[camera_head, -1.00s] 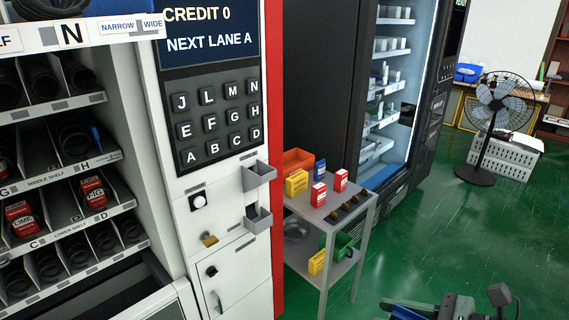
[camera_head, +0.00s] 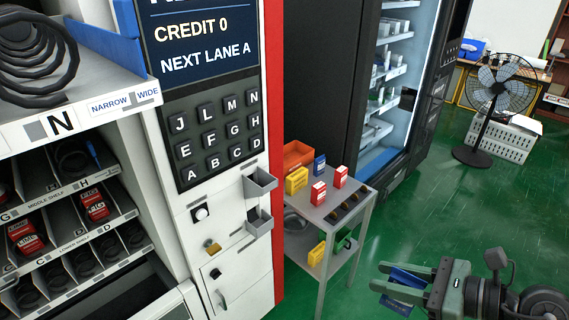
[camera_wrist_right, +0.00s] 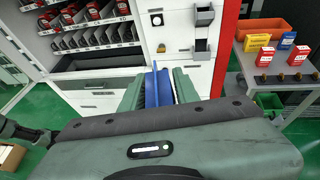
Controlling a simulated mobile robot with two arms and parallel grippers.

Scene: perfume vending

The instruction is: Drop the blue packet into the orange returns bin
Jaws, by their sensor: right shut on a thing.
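My right gripper (camera_head: 382,277) is shut on a blue packet (camera_head: 405,276), over the green floor to the right of the cart. In the right wrist view the blue packet (camera_wrist_right: 158,88) stands on edge between the two green fingers. The orange bin (camera_head: 297,153) sits at the back of the cart's top, against the machine; it also shows at the upper right of the right wrist view (camera_wrist_right: 262,31). The inside of the bin is mostly hidden. A dark and green part at the left edge of the wrist view may be my left arm; its jaws are unclear.
The metal cart (camera_head: 325,212) also holds yellow and red boxes and another blue box (camera_head: 320,163) in front of the bin. A green bin (camera_wrist_right: 268,102) is on its lower shelf. Grey trays (camera_head: 259,183) jut from the machine. Floor to the right is clear up to a fan (camera_head: 494,90).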

